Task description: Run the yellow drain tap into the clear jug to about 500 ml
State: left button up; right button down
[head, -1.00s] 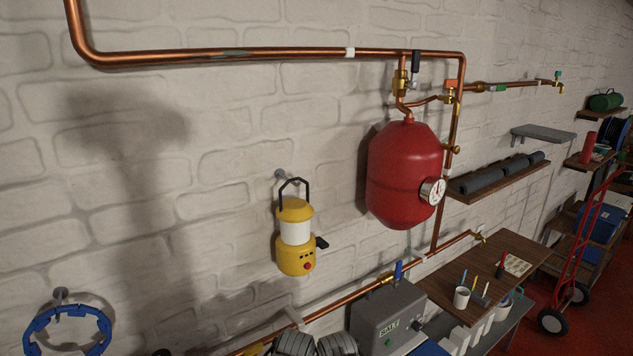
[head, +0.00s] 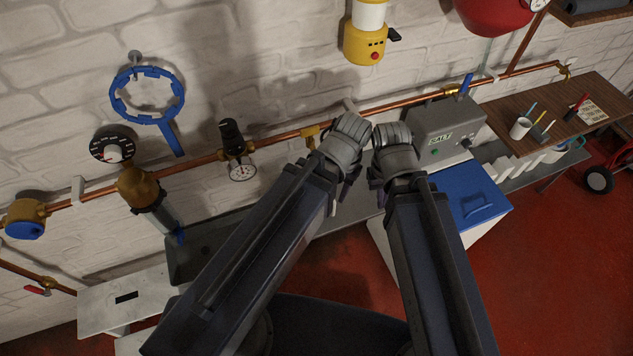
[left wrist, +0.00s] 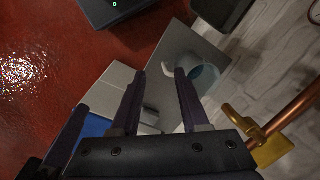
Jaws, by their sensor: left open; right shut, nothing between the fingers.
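A small brass-yellow tap (head: 310,132) sits on the copper pipe just beyond my left wrist in the head view. A large yellow tap body (left wrist: 272,148) shows at the right of the left wrist view, close beside my left gripper. A pale, see-through rounded vessel (left wrist: 206,78), probably the jug, stands on a grey surface past the fingers; no level can be read. My left gripper (left wrist: 158,75) is open, with nothing seen held. My right gripper (head: 376,187) is shut and empty, largely hidden by its wrist in the head view.
A grey salt unit (head: 440,130) and a blue-lidded white box (head: 475,195) stand to the right. The copper pipe (head: 390,105) runs along the wall with a gauge (head: 242,171) and a brass filter (head: 140,188). A dark trough (head: 195,255) lies left.

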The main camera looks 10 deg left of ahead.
pick_arm(q)
jog(key=w+a+r+m+p, duration=0.3)
jog(key=w+r+p, duration=0.4)
jog(key=r, duration=0.1)
notch_tip(320, 180, up, 6)
jog(key=m+h+p, duration=0.1)
jog(key=m+p, duration=0.3)
jog(key=p, duration=0.3)
send_over(310, 128)
jog(key=shift+s+d, duration=0.1)
jog(key=shift+s, duration=0.05)
jog(key=shift+r, duration=0.1)
notch_tip(310, 128, down, 8)
jog(key=b, duration=0.8)
jog(key=shift+c, duration=0.2)
grip_shut()
